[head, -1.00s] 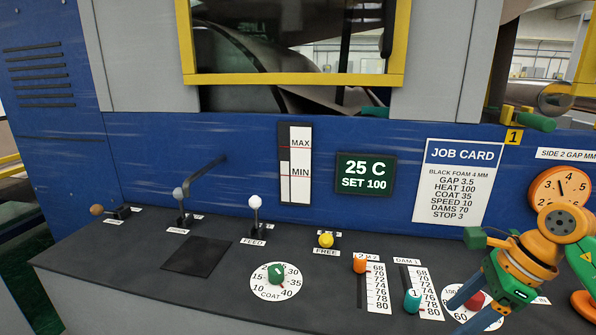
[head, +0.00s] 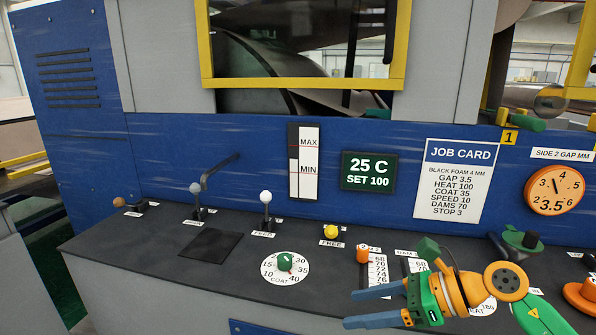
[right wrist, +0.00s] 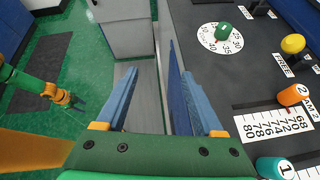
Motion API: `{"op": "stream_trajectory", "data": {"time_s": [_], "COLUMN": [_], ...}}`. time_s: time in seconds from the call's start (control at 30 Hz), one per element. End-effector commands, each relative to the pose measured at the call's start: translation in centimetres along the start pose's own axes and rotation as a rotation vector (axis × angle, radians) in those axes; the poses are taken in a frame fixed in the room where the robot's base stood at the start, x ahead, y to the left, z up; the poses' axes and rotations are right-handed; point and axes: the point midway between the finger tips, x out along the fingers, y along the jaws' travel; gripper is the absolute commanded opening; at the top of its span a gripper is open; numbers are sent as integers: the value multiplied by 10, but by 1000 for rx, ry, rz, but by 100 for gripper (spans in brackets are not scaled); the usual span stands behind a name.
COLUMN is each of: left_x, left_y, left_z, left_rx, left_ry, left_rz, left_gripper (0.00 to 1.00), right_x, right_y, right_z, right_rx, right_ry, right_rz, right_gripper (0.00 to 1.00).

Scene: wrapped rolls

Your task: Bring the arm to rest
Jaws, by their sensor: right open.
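My right gripper (head: 352,308) reaches in from the right in the head view, its blue fingers pointing left over the front of the dark console (head: 130,240). It is open, and nothing lies between its fingers. In the right wrist view the gripper (right wrist: 155,85) hangs along the console's front edge, with floor and grey panels below the gap. The gripper and arm hide the lower dam scales and most of the heat dial (head: 484,307) in the head view. A green and orange arm with a small gripper (right wrist: 76,103), my left, shows at the left of the right wrist view; its jaws are too small to read.
The coat dial (head: 285,262), yellow knob (head: 331,231) and orange dam 2 slider (head: 363,255) stand near the right fingers. A white-topped feed lever (head: 266,200) rises further left. A green-based knob (head: 522,240) stands behind the arm.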

Motion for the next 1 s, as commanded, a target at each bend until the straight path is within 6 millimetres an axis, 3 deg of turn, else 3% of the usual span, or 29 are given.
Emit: {"op": "stream_trajectory", "data": {"time_s": [0.03, 0.13, 0.2, 0.27, 0.33, 0.37, 0.4, 0.43, 0.5, 0.6, 0.63, 0.8, 1.0], "left_x": [0, 0, 0, 0, 0, 0, 0, 0, 0, 0, 0, 0, 0], "left_y": [0, 0, 0, 0, 0, 0, 0, 0, 0, 0, 0, 0, 0], "left_z": [0, 1, 1, 1, 1, 1, 2, 2, 2, 2, 2, 2, 2], "left_rx": [0, 0, 0, 0, 0, 0, 0, 0, 0, 0, 0, 0, 0], "left_ry": [0, -1, -2, -2, -3, -3, -3, -3, -4, -4, -4, -5, -5], "left_rz": [0, 0, 0, 0, 0, 0, 0, 0, 0, 0, 0, 0, 0], "left_gripper": [50, 50, 50, 50, 50, 50, 50, 50, 50, 50, 50, 50, 50], "right_x": [16, 35, 31, 17, -2, -7, -10, -10, -6, 2, 4, 12, 12], "right_y": [12, 31, 33, 18, -14, -26, -36, -38, -29, 1, 12, 77, 158], "right_z": [15, 58, 86, 92, 61, 33, -9, -39, -102, -169, -184, -250, -293], "right_rx": [56, 269, 528, 851, 1317, 1531, 1798, 1968, 2293, 2629, -2648, -2395, -2137], "right_ry": [-114, -434, -704, -956, -1228, -1325, -1428, -1481, -1556, -1594, 1559, 1210, 902], "right_rz": [32, 92, 130, 141, 103, 65, -4, -61, -198, -399, 447, 618, 769], "right_gripper": [69, 69, 69, 69, 69, 69, 69, 69, 69, 69, 69, 69, 69]}}
